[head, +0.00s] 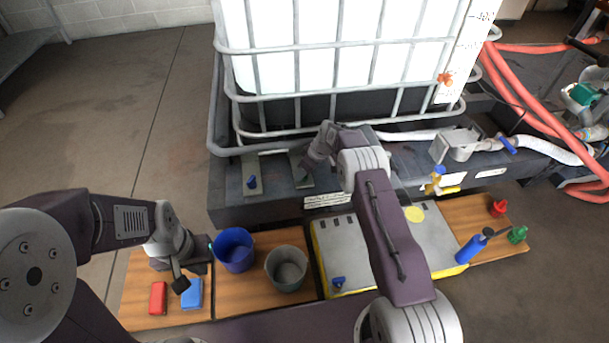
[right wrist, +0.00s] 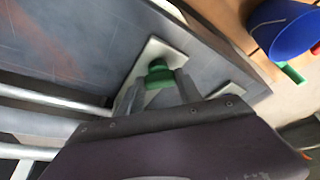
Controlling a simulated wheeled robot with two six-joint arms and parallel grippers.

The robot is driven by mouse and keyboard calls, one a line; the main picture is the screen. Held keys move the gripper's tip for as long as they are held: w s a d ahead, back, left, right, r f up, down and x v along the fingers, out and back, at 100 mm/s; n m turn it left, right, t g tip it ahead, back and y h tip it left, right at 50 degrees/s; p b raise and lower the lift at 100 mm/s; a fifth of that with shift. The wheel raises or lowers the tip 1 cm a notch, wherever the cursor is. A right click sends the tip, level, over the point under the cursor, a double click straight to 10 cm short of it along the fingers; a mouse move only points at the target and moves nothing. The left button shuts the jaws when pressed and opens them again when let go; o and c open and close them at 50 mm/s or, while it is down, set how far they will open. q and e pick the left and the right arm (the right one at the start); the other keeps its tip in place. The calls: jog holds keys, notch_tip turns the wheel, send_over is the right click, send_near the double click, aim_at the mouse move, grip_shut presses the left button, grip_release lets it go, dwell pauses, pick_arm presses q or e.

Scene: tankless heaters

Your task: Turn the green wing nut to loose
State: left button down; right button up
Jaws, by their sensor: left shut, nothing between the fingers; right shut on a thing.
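The green wing nut (right wrist: 158,73) sits on a pale metal plate (right wrist: 128,95), which is fixed to the dark tank base. My right gripper (right wrist: 160,88) is shut on the green wing nut, with a finger on each side of it in the right wrist view. In the head view, my right gripper (head: 308,168) reaches down to the plate, and the nut is mostly hidden there. My left gripper (head: 179,284) is shut and empty, above the wooden table near a red block (head: 157,298) and a blue block (head: 192,293).
A blue bucket (head: 234,251) and a grey bucket (head: 287,268) stand on the table. A blue wing nut (head: 251,182) sits on another plate to the left. The caged white tank (head: 340,50) rises behind. Blue, red and green items stand at the right.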

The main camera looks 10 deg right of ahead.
jog(key=shift+f+n+g+b, duration=0.1)
jog(key=shift+n+g+b, duration=0.2)
jog(key=shift+n+b, duration=0.4)
jog(key=o, duration=1.4)
jog(key=p+v, duration=0.6)
jog(key=v, duration=0.3)
jog(key=shift+d+p, duration=0.2)
jog(key=shift+p, duration=0.1)
